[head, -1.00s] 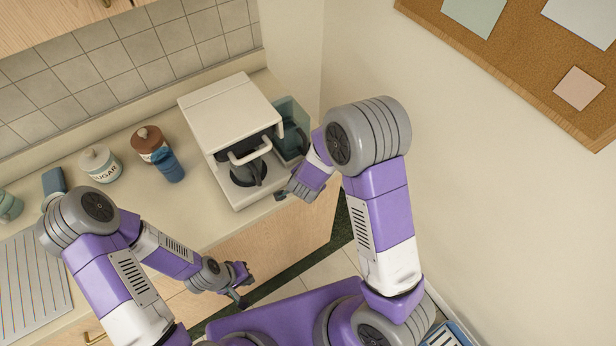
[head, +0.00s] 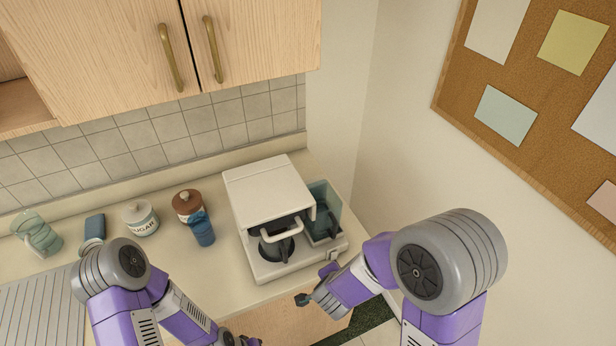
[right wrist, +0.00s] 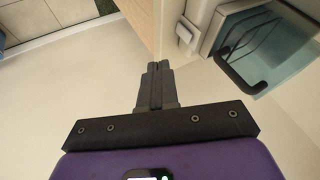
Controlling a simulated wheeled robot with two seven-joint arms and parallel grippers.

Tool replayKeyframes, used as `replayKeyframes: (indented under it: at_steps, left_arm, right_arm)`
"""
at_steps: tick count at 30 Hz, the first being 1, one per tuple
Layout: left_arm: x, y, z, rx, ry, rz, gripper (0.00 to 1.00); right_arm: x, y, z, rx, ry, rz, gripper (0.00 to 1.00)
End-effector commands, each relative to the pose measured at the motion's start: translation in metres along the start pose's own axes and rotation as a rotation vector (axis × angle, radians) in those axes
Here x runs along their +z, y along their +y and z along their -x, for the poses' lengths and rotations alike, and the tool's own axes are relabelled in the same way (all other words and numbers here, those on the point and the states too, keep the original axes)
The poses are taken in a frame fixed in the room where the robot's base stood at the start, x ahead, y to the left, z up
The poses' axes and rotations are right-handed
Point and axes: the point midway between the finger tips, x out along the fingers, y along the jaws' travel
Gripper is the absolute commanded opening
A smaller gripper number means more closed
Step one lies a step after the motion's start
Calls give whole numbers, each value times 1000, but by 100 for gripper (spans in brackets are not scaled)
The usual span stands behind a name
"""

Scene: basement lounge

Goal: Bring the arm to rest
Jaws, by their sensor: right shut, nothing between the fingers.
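My right gripper (head: 302,299) is shut and empty, in front of the white coffee maker (head: 268,190) and apart from it. In the right wrist view its two fingers (right wrist: 157,68) are closed together with nothing between them. My left gripper (head: 242,341) is only partly in the head view, at the bottom edge. Its fingers are mostly cut off, so its jaw state cannot be told.
The coffee maker holds a dark carafe (head: 276,246) and has a teal tank (head: 324,207) at its right. A wall closes the right side.

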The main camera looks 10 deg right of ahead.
Motion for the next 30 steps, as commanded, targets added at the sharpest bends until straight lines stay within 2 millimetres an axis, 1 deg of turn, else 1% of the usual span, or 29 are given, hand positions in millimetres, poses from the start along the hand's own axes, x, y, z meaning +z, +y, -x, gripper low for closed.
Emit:
replayKeyframes:
  at_steps: [3,5,8,11,12,13,14,15,18,21,24,27,30]
  left_arm:
    - [0,0,-1,0,0,0,0]
    - [0,-1,-4,0,0,0,0]
    - [0,-5,-13,0,0,0,0]
    - [-1,-10,-28,0,0,0,0]
    - [-1,-13,-34,0,0,0,0]
    - [-2,-14,-38,0,0,0,0]
    - [-2,-16,-43,0,0,0,0]
    - [-2,-18,-49,0,0,0,0]
    - [-3,-23,-61,0,0,0,0]
    - [-3,-26,-70,0,0,0,0]
    - [-3,-28,-76,0,0,0,0]
    - [-3,-29,-78,0,0,0,0]
    - [-3,-29,-78,0,0,0,0]
  right_arm:
    - [1,1,-2,2,-3,6,0]
    - [4,5,-9,7,-12,27,0]
    - [16,21,-33,24,-58,119,0]
    - [40,51,-69,46,-157,266,0]
    - [52,66,-84,53,-212,330,0]
    - [62,78,-94,56,-257,379,0]
    - [73,89,-103,56,-304,425,0]
    - [87,105,-114,55,-369,482,0]
    - [122,141,-132,29,-528,604,0]
    - [150,168,-139,-13,-663,688,0]
    - [169,185,-141,-55,-754,739,0]
    - [179,193,-140,-84,-802,768,0]
    - [182,195,-139,-93,-815,776,0]
